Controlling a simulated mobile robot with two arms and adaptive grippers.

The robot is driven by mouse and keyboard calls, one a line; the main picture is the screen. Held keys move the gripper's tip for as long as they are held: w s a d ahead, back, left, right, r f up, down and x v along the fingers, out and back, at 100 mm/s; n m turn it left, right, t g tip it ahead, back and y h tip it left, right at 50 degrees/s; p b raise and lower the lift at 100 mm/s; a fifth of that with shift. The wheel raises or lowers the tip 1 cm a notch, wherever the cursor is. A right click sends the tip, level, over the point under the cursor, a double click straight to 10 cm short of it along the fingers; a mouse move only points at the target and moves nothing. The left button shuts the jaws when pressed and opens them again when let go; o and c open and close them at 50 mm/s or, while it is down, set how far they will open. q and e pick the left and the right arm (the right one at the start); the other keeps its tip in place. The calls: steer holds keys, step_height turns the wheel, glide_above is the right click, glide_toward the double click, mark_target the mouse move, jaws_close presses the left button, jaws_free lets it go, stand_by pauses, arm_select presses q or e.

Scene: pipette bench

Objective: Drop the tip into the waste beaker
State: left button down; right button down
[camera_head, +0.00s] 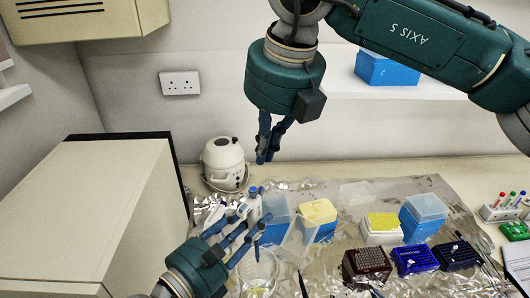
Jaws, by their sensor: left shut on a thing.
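A white pipette (253,207) with a blue top stands roughly upright between the fingers of my left gripper (246,232), which is shut on it.
Tip boxes with yellow (318,211) and blue (423,222) parts stand on the foil to the right. Dark red (367,266) and blue (414,260) racks sit in front of them. A white round device (224,164) stands behind left. A large beige box (80,215) fills the left.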

mark_target(252, 204)
arm_select(q)
steer(key=shift+r, duration=0.1)
step_height(252, 204, up, 2)
steer(key=p, duration=0.2)
steer(key=shift+r+p, duration=0.15)
steer(key=shift+p, duration=0.25)
steer(key=shift+r, duration=0.8)
steer(key=shift+f, duration=0.1)
